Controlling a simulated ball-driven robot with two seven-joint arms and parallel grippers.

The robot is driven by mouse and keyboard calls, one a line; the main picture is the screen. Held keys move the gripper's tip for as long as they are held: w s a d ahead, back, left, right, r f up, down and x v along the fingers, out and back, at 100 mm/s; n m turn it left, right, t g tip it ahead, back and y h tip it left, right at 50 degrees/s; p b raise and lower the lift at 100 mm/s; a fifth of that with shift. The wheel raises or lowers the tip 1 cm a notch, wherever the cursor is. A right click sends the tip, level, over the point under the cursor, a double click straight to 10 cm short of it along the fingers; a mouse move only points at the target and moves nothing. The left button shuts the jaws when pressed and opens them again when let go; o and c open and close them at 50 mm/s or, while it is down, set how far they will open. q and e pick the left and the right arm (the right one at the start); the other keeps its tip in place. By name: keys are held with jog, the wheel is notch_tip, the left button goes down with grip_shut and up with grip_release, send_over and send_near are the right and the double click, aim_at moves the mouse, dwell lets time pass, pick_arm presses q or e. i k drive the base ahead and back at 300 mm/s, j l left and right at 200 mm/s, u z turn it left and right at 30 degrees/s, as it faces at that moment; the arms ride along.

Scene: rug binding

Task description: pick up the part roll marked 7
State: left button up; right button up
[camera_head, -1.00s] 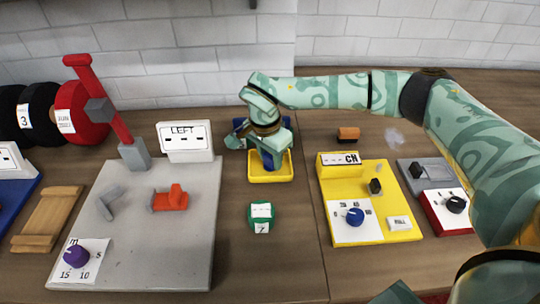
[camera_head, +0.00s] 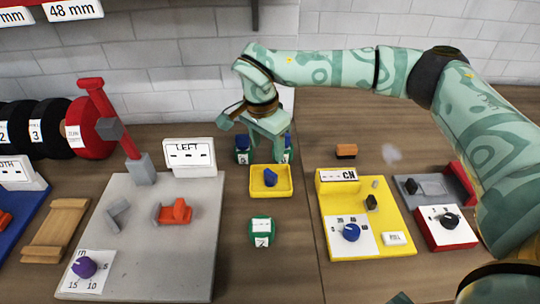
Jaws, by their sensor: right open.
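The part roll (camera_head: 262,232) is small and green with white labels; the mark on its front looks like a 7. It stands on the wooden bench in front of a yellow tray (camera_head: 256,192), and nothing holds it. My right gripper (camera_head: 270,156) is open, fingers down, behind the tray and well apart from the green roll. A small blue piece (camera_head: 270,177) lies in the tray. Two blue-topped labelled rolls, one at the left (camera_head: 242,150) and one at the right (camera_head: 289,148), stand by my right fingers. My left gripper is not in view.
A yellow panel (camera_head: 385,218) with a blue knob is at the right. Bare bench lies around the green roll.

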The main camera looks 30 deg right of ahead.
aim_at(261, 228)
jog(key=k, duration=1.5)
